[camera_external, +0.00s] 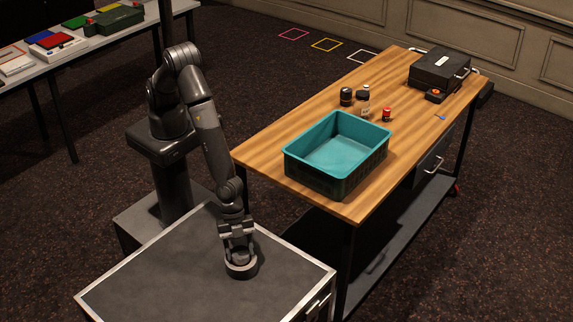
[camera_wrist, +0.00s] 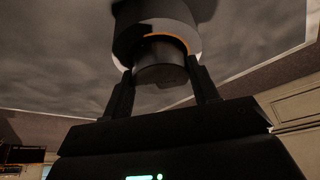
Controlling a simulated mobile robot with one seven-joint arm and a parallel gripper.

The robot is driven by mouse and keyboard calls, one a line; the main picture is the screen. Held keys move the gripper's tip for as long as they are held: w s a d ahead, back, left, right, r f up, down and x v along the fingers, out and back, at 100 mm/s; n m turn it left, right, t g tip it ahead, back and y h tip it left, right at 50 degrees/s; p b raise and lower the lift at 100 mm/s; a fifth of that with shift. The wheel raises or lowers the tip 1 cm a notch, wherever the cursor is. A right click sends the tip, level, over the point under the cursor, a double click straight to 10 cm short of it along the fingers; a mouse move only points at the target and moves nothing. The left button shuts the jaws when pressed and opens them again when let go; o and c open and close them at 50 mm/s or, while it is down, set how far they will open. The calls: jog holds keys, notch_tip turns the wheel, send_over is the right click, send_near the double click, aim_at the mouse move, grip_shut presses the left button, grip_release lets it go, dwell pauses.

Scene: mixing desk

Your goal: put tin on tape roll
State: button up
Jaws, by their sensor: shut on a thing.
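My gripper (camera_external: 238,246) points down over the dark top of the case at the front. In the wrist view its two fingers (camera_wrist: 162,82) are shut on a dark round tin (camera_wrist: 160,73), one finger on each side. The tape roll (camera_external: 242,274) is a wide dark ring lying flat on the case, right below my gripper. In the wrist view the tape roll (camera_wrist: 135,42) shows just beyond the tin, with an orange inner edge. The tin lines up with the ring; whether they touch I cannot tell. In the external view the gripper mostly hides the tin.
The case top (camera_external: 160,275) is bare around the roll. A wooden table (camera_external: 255,155) at the right carries a teal-lined crate (camera_external: 345,150), several small jars, a red-capped jar (camera_external: 387,114) and a black box (camera_external: 440,70). Another table (camera_external: 75,45) stands at the back left.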

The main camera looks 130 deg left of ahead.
jog(key=o, duration=1)
jog(key=s+a+r+n, duration=0.1)
jog(key=s+a+r, duration=0.35)
jog(key=r, duration=0.55)
jog(key=s+a+r+n, duration=0.1)
jog(key=s+a+r, duration=0.35)
jog(key=r, duration=0.55)
jog(key=s+a+r+n, duration=0.1)
jog(key=s+a+r, duration=0.2)
jog(key=s+r, duration=0.5)
jog(key=s+a+r+n+y, duration=0.1)
jog(key=s+a+r, duration=0.2)
jog(key=s, duration=0.3)
jog(key=s+a+r+n+t, duration=0.1)
jog(key=s+a+r, duration=0.2)
jog(key=s, duration=0.3)
jog(key=s+a+r+n+y, duration=0.1)
jog(key=s+a+r, duration=0.2)
jog(key=s+a, duration=0.2)
jog(key=shift+s+a+r+n+t+y, duration=0.1)
jog(key=shift+s+r+n+t+y, duration=0.1)
jog(key=shift+s, duration=0.2)
jog(key=shift+s+r+n+t+y, duration=0.1)
jog(key=shift+s+n+t, duration=0.1)
jog(key=shift+s, duration=0.2)
